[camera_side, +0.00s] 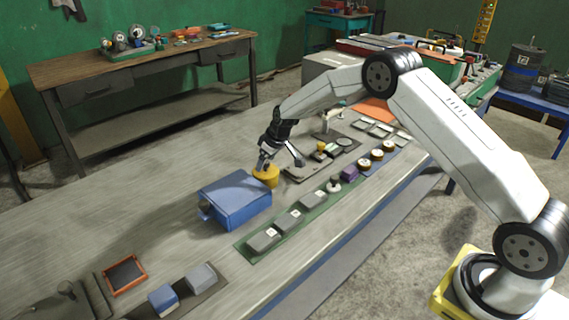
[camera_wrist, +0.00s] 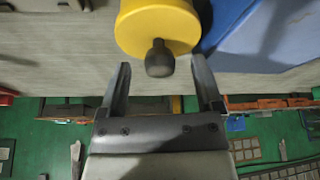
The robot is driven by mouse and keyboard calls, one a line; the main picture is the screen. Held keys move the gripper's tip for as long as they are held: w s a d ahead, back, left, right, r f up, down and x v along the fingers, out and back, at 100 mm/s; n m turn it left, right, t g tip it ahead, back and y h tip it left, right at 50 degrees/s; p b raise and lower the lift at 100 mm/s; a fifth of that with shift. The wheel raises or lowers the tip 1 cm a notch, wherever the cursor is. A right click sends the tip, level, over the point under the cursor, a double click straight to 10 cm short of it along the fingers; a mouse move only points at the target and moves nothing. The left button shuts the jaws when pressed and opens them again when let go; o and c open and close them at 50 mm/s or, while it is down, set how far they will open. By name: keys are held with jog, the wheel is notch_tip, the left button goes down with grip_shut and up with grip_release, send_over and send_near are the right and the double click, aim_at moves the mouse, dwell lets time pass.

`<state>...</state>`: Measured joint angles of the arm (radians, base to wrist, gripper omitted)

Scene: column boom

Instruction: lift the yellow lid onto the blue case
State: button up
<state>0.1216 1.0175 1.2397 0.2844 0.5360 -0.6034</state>
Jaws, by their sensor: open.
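The yellow lid (camera_side: 265,177) is a short round piece at the right far corner of the blue case (camera_side: 235,203). In the wrist view the lid (camera_wrist: 157,20) shows a dark knob (camera_wrist: 160,59), and the blue case (camera_wrist: 265,35) is to its right. I cannot tell whether lid and case touch. My gripper (camera_side: 280,160) is tilted over the lid in the side view. In the wrist view my gripper (camera_wrist: 161,64) is open, with the knob between its spread fingertips and a gap on each side. The lid's underside is hidden.
A green mat (camera_side: 285,226) with several grey blocks lies right of the case along the bench edge. A dark tray (camera_side: 303,172) with small parts is close to my gripper. An orange-framed box (camera_side: 125,274) is at the front left. The bench left of the case is clear.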

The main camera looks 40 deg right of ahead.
jog(key=shift+w+f, duration=0.25)
jog(key=shift+f, duration=0.25)
grip_shut()
